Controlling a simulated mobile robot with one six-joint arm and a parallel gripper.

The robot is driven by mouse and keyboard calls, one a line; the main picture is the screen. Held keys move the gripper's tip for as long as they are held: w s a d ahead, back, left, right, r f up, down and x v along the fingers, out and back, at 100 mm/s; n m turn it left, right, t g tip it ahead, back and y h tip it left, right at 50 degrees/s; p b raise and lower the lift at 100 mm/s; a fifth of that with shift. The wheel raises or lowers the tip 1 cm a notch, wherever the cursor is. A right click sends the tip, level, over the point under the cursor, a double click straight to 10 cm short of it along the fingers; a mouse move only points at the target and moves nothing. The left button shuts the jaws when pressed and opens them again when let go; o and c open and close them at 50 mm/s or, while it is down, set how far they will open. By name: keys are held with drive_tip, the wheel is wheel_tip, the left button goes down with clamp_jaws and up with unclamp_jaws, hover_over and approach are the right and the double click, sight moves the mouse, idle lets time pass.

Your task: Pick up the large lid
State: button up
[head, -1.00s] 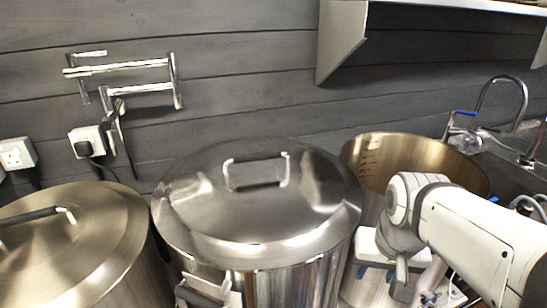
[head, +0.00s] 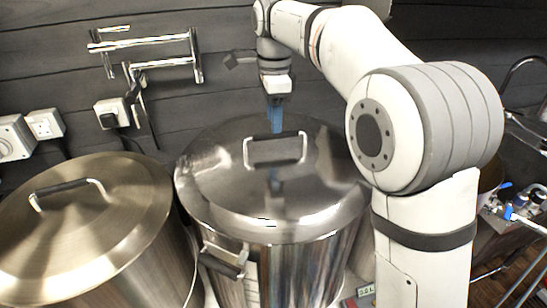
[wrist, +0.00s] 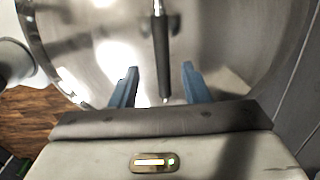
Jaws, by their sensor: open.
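The large lid (head: 225,185) is a shiny round steel cover on the middle pot. Its raised bar handle (head: 275,150) has a dark grip and stands upright on the lid. My gripper (head: 276,122) points down just above the handle in the head view. In the wrist view my gripper (wrist: 156,85) has two blue fingers spread apart, with the handle (wrist: 162,55) running lengthwise between them and the lid (wrist: 225,45) behind. The fingers hold nothing. I cannot tell exactly how far the fingertips are above the lid.
A second lidded pot, its lid brushed and brassy (head: 110,225), stands at the left. A wall rack (head: 150,65) and sockets (head: 43,124) are on the grey plank wall behind. The middle pot has a side handle (head: 222,262). Taps (head: 515,205) are at the right.

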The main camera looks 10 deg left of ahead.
sight(275, 141)
wheel_tip(275, 141, down, 7)
drive_tip(key=shift+w+d+f+p, duration=0.1)
drive_tip(key=shift+d+f+p, duration=0.05)
drive_tip(key=shift+p, duration=0.35)
drive_tip(key=shift+f, duration=0.1)
drive_tip(key=shift+c, duration=0.5)
clamp_jaws()
